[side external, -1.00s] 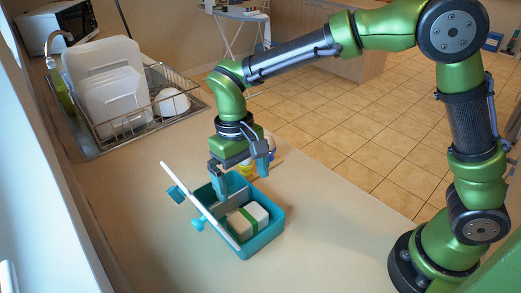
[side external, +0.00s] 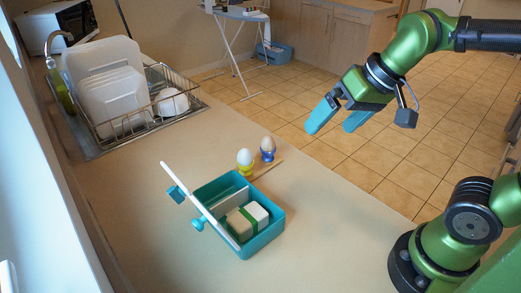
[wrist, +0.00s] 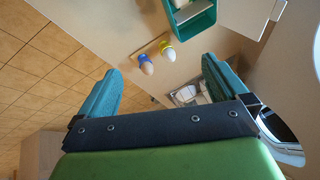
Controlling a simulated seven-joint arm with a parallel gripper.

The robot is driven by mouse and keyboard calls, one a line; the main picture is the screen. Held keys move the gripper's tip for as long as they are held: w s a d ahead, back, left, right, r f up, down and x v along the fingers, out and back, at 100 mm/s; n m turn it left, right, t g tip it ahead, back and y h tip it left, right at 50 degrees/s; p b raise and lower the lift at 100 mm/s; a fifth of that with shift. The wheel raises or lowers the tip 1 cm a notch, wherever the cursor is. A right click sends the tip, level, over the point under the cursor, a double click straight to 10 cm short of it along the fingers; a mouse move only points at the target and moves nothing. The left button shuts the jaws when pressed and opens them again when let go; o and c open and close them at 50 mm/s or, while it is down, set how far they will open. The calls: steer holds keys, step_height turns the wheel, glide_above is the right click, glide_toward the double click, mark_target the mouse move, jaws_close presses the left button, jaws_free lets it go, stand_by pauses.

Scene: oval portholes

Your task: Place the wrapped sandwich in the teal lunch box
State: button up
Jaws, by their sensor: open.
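The teal lunch box (side external: 270,236) stands on the counter with its white lid (side external: 205,210) tilted up along its left side. The wrapped sandwich (side external: 247,221), a white block with a green band, sits inside the box in the near compartment, beside the grey divider (side external: 233,202). The far compartment looks empty. My gripper (side external: 338,118) is open and empty, raised well away to the upper right of the box. In the wrist view my gripper (wrist: 160,68) shows its teal fingers apart, with part of the box (wrist: 193,15) at the top; the sandwich cannot be made out there.
Two eggs in cups, one yellow (side external: 245,162) and one blue (side external: 268,149), stand on a small wooden board (side external: 268,168) just behind the box. A dish rack (side external: 125,105) with white dishes is at the back left. The counter in front is clear.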

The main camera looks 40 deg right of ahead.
steer(key=s+d+t, duration=0.1)
steer(key=s+d+f, duration=0.1)
steer(key=s, duration=0.1)
steer(key=shift+d+m+t, duration=0.1)
steer(key=shift+m+t, duration=0.3)
